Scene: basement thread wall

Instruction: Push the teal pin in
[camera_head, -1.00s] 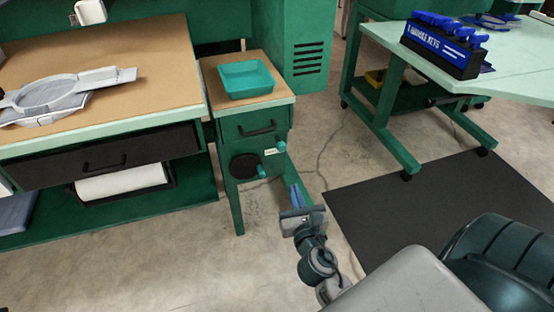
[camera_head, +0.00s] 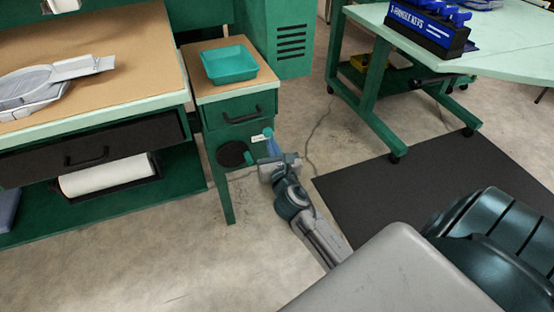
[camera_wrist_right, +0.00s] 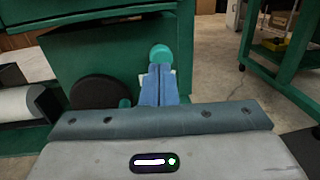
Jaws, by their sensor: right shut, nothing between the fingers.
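Two teal round-ended pins stick out of the side of the small green cabinet (camera_head: 213,142). The upper pin (camera_head: 268,132) is beside a white label (camera_head: 258,138); the lower pin (camera_head: 249,158) is beside a black disc (camera_head: 233,154). My right gripper (camera_head: 272,147) is shut and empty, its blue fingers just below the upper pin. In the right wrist view the fingertips (camera_wrist_right: 160,68) overlap the bottom of the upper pin (camera_wrist_right: 160,53); I cannot tell if they touch. The lower pin (camera_wrist_right: 124,103) shows left of the fingers. My left gripper is not in view.
A teal tray (camera_head: 228,66) sits on the cabinet top, above a drawer with a black handle (camera_head: 243,116). A workbench (camera_head: 95,118) stands left, a pale green table (camera_head: 500,50) right. A dark mat (camera_head: 420,190) lies on the floor. Bare floor lies in front of the cabinet.

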